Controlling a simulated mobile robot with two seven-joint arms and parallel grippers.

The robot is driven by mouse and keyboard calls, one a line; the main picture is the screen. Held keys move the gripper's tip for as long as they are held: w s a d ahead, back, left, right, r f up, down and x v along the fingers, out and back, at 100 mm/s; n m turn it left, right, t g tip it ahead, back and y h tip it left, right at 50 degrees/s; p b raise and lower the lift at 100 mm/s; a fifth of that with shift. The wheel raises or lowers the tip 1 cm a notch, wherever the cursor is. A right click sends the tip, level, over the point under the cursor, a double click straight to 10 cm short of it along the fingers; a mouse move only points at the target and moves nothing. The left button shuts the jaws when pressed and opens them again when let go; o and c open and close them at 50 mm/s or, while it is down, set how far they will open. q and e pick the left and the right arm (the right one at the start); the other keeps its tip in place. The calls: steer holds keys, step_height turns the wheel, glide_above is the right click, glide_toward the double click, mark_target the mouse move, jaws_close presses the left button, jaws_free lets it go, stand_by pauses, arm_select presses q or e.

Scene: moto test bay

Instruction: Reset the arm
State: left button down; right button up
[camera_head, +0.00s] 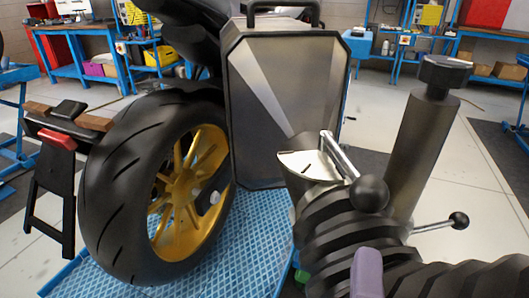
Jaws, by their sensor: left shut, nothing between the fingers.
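A small purple-grey piece (367,272) at the bottom edge, right of centre, appears to be the tip of my left gripper. It is shut and empty, and the rest of it is cut off by the frame. No arm links show clearly. It lies in front of a black ribbed hose-like part (340,235) in the picture; I cannot tell whether they touch. My right gripper is not in view.
A motorcycle rear wheel (125,190) and a grey side case (285,100) stand over a blue grid platform (240,255). A metal funnel-shaped part (308,166) and a dark post (422,145) stand close at right. Blue benches (85,65) line the back.

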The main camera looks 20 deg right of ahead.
arm_select(q)
steer(key=s+a+r+m+g+y+p, duration=0.1)
steer(key=s+a+m+g+y+p, duration=0.35)
steer(key=a, duration=1.05)
steer(key=s+a+r+m+g+y+p, duration=0.15)
steer(key=a+m+g+y+p, duration=0.5)
steer(key=a, duration=0.85)
step_height(320, 180, up, 36)
steer(key=m+h+p, duration=0.1)
steer(key=m+p, duration=0.1)
steer(key=p, duration=3.5)
steer(key=shift+w+d+m, duration=0.3)
steer(key=shift+w+d, duration=0.05)
steer(key=shift+w, duration=0.05)
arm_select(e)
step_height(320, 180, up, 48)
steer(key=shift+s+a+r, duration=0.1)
